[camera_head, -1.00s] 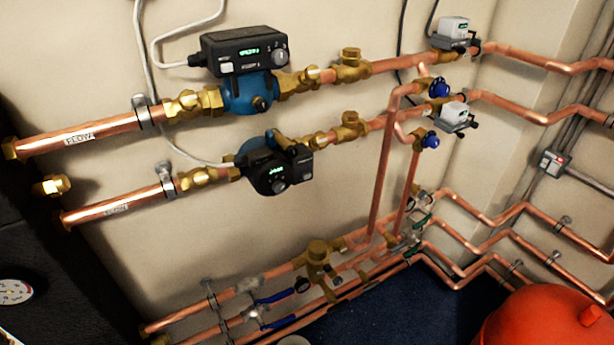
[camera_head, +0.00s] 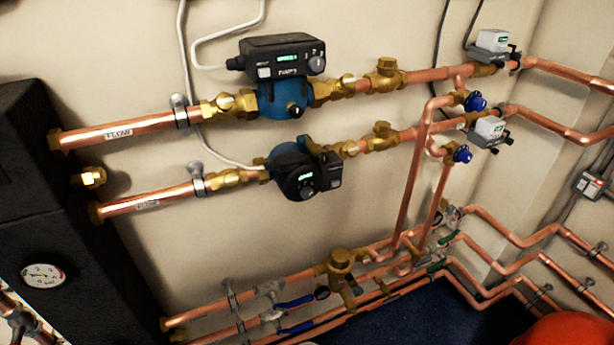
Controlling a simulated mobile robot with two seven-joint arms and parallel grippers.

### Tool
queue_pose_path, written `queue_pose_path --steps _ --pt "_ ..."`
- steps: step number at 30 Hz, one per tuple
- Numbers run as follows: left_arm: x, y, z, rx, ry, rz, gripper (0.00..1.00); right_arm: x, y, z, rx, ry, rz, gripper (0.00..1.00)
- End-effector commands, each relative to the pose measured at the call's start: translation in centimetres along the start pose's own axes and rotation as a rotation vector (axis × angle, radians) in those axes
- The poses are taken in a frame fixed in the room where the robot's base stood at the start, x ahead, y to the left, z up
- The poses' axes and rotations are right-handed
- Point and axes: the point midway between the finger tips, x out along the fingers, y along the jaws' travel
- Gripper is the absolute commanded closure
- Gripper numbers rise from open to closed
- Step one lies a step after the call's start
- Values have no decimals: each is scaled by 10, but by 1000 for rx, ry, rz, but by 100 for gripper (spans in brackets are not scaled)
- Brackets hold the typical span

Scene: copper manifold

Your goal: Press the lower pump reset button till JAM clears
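A small knob or button shows below the display, but I cannot tell for sure which part is the reset button. The upper pump (camera_head: 283,75) has a blue body and a black box with a green display and a dial. Neither of my grippers is in view, and nothing touches the lower pump.
Copper flow pipes (camera_head: 150,200) run along the wall on brackets. Blue-handled valves (camera_head: 295,303) sit on the low pipes. A black cabinet (camera_head: 60,230) with a gauge (camera_head: 43,275) stands at left. A red vessel (camera_head: 565,332) is at lower right. Space before the lower pump looks clear.

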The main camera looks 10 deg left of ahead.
Motion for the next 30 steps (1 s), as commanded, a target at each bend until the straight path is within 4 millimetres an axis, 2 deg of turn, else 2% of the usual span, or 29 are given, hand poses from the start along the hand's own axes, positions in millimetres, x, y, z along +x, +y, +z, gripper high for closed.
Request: queue_pose_path --steps 14,16,19,20,30 --pt "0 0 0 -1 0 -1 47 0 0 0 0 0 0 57" --pt "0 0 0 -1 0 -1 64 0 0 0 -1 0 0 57" --pt "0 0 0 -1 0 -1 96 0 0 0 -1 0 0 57" --pt "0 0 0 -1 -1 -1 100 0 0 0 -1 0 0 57" --pt "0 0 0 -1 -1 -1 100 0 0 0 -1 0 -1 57"
